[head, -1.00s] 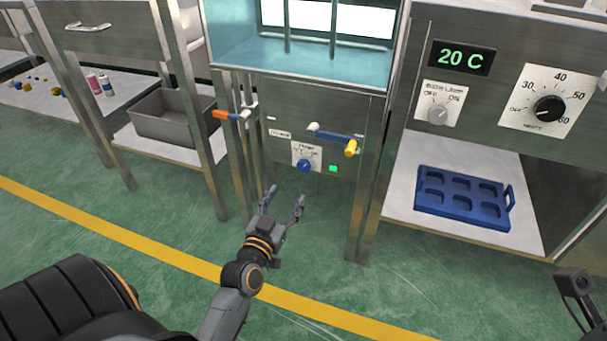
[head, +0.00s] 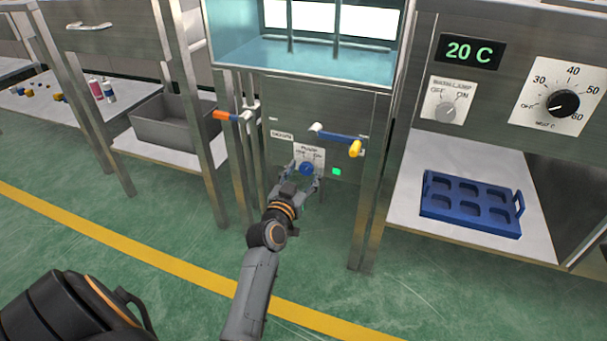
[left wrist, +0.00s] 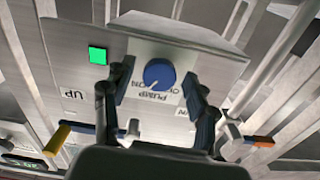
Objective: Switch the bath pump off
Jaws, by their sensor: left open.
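The blue pump knob (head: 306,169) is on a white plate marked PUMP, OFF and ON, on the steel front panel below the bath. It also shows upside down in the left wrist view (left wrist: 159,74), with a white pointer line slanting down to the left. A square green lamp (head: 337,171) glows to the right of the plate. My left gripper (head: 304,178) is open, with one finger on each side of the knob. I cannot tell whether the fingers touch it. My right gripper is not in view.
A blue lever with a yellow end (head: 343,138) sticks out just above the knob plate. An orange-and-blue lever (head: 232,115) is at the left post. The bath lamp knob (head: 447,112), heat dial (head: 564,104) and blue tray (head: 470,231) are to the right.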

